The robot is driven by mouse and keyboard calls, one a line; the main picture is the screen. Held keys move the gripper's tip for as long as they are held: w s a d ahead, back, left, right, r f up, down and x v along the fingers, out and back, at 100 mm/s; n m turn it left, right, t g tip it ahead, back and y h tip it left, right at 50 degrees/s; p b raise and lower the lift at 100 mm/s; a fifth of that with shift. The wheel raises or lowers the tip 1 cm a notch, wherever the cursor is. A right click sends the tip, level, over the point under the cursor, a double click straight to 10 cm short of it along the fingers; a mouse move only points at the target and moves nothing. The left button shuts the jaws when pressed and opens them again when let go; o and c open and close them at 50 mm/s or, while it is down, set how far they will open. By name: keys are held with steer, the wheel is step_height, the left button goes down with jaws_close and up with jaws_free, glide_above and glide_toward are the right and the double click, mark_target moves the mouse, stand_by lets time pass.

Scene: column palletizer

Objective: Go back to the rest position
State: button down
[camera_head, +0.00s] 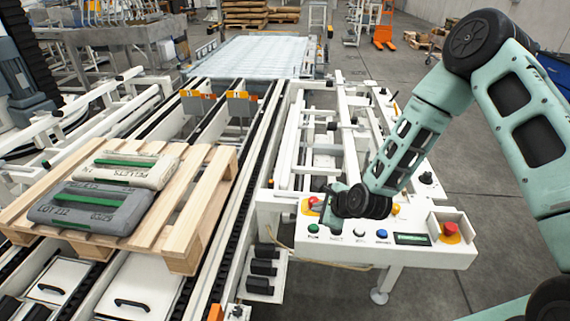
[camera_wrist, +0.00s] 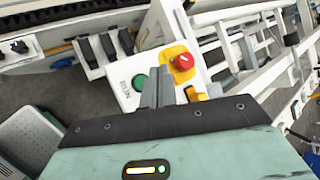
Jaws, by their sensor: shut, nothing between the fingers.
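My gripper shows in the wrist view (camera_wrist: 160,90), shut and empty, with its fingertips together in front of the control panel (camera_wrist: 128,88). In the head view my arm comes in from the right, and its wrist is low over the left part of the control panel (camera_head: 420,254); the fingertips are hard to make out there. In the wrist view a green button (camera_wrist: 139,83) is just left of the fingertips and a red emergency button (camera_wrist: 183,62) on a yellow base is to their right. I cannot tell whether the fingers touch the panel.
A wooden pallet (camera_head: 190,205) with a grey bag (camera_head: 88,207) and a pale bag (camera_head: 125,169) lies on the conveyor (camera_head: 222,215) at left. A second red button (camera_head: 450,229) is at the panel's right end. Grey floor (camera_head: 490,170) right of the machine is open.

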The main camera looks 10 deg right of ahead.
steer(key=shift+r, duration=0.1)
steer(key=s+a+r+n+g, duration=0.5)
steer(key=s+a+r+n, duration=0.4)
steer(key=s+r+n, duration=0.5)
steer(key=s+d+r+n+g+h, duration=0.1)
steer(key=s+r+n, duration=0.4)
steer(key=s+n, duration=0.3)
steer(key=s+d+r+n+g+h, duration=0.1)
steer(key=s+r+n+g+h, duration=0.1)
steer(key=s+r+n, duration=0.3)
steer(key=s+n, duration=0.3)
steer(key=s, duration=0.2)
steer(key=shift+s, duration=0.25)
steer(key=shift+d+r, duration=0.1)
stand_by(3.1)
